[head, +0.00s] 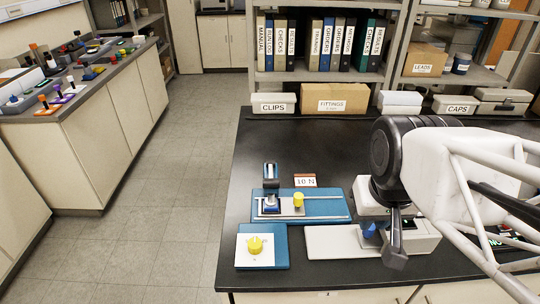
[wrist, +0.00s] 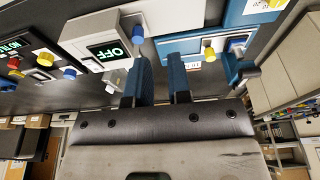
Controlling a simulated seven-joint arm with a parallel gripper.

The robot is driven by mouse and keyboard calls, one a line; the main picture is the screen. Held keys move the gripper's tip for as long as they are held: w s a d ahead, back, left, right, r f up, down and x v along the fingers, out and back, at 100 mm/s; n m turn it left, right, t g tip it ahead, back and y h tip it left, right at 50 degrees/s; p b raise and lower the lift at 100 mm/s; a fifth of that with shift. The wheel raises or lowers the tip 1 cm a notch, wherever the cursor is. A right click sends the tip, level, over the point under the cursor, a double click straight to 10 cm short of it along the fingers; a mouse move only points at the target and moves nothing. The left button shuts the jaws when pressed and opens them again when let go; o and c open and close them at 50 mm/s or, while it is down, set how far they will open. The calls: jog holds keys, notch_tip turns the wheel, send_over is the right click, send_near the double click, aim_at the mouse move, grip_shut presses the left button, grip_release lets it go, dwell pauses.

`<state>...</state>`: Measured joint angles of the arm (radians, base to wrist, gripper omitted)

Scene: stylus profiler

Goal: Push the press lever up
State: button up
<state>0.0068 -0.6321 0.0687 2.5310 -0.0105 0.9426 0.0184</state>
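A white device with a lit OFF display (wrist: 108,50) shows in the wrist view; in the head view its pale base (head: 333,242) sits on the black bench, partly hidden by my arm. A short grey and blue part (wrist: 137,31) stands at the display's right side in the wrist view; I cannot tell whether it is the press lever. My gripper (head: 384,240) is over this device. In the wrist view its two blue-padded fingers (wrist: 163,72) are apart with nothing between them. Contact with the device cannot be told.
Left of the device are a blue slide fixture (head: 333,205) with a yellow knob (head: 298,199), a 10 N card (head: 305,181) and a blue block with a yellow dial (head: 255,245). Boxes, including CLIPS (head: 274,103), line the back. The bench between is clear.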

jog(key=o, duration=0.5)
jog(key=shift+w+a+r, duration=0.15)
jog(key=shift+w+a, duration=0.15)
jog(key=shift+w, duration=0.15)
jog(key=shift+c, duration=0.2)
jog(key=o, duration=0.5)
jog(key=shift+g, duration=0.6)
jog(key=w+a, duration=0.2)
jog(key=w+a+r, duration=0.1)
jog(key=w+a, duration=0.1)
jog(key=w, duration=0.1)
jog(key=w+a, duration=0.2)
jog(key=shift+w+r, duration=0.15)
jog(key=shift+w, duration=0.2)
jog(key=shift+c, duration=0.2)
jog(key=g, duration=0.1)
send_over(271, 183)
jog(key=shift+f, duration=0.35)
jog(key=shift+f, duration=3.9)
jog(key=shift+c, duration=0.4)
jog(key=c, duration=1.2)
